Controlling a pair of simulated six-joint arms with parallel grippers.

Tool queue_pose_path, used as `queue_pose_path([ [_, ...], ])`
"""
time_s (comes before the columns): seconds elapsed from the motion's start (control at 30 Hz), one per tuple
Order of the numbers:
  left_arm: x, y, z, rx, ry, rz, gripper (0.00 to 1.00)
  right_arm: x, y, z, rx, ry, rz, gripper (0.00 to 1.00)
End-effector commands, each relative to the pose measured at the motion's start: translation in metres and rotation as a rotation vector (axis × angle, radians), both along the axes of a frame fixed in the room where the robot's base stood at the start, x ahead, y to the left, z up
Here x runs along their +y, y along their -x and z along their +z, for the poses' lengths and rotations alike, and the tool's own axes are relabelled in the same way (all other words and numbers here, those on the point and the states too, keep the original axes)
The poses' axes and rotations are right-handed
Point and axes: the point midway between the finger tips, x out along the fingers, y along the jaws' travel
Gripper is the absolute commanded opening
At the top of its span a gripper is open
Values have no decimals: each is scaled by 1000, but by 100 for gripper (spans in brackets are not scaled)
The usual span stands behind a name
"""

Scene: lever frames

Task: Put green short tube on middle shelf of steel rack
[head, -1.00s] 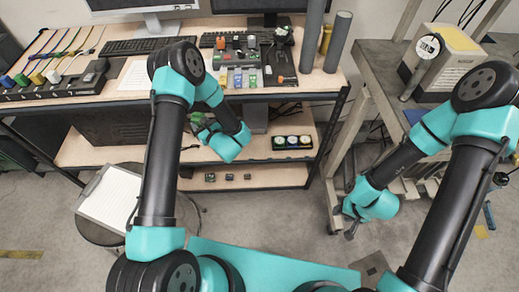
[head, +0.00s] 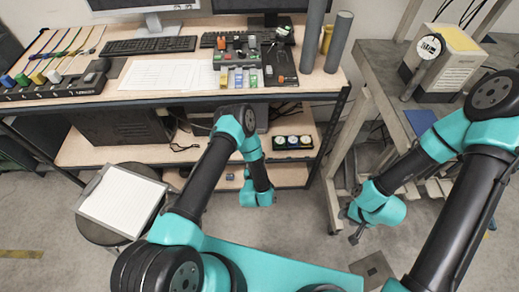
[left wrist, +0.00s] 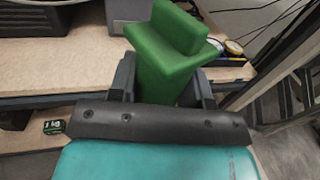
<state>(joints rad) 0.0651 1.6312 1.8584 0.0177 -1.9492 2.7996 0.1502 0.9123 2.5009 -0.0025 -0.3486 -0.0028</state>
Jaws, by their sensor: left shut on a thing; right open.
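A green block-shaped piece (left wrist: 170,52) with a stepped top stands between the fingers of my left gripper (left wrist: 163,88) in the left wrist view. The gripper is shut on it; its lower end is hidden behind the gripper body. I cannot tell whether it is a tube. In the head view my left arm reaches in front of the desk's lower shelves, and its fingers and the green piece are hidden. My right gripper (head: 353,226) is open and low beside the metal-framed stand at the right. I cannot make out which thing is the steel rack.
The wooden desk (head: 160,92) holds keyboards, papers and two upright grey tubes (head: 338,42). Below, a lower shelf (head: 85,150) carries a dark case and several coloured round items (head: 293,142). A stool with a clipboard (head: 122,200) stands left. The metal-framed stand (head: 375,60) is right.

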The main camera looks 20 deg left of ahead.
Motion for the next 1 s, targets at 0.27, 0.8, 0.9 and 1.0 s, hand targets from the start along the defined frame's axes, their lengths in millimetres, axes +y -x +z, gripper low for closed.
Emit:
queue_pose_path([
  [0.27, -5, 2, -3, -2, -1, -18, 11, 0, 0, 0, 0, 0, 0, 43],
  [0.8, 13, -55, -8, -5, -1, -14, 11, 0, 0, 0, 0, 0, 0, 43],
  [0.9, 18, -74, -10, -5, -1, -13, 11, 0, 0, 0, 0, 0, 0, 43],
  [1.0, 24, -94, -12, -5, -1, -13, 11, 0, 0, 0, 0, 0, 0, 43],
])
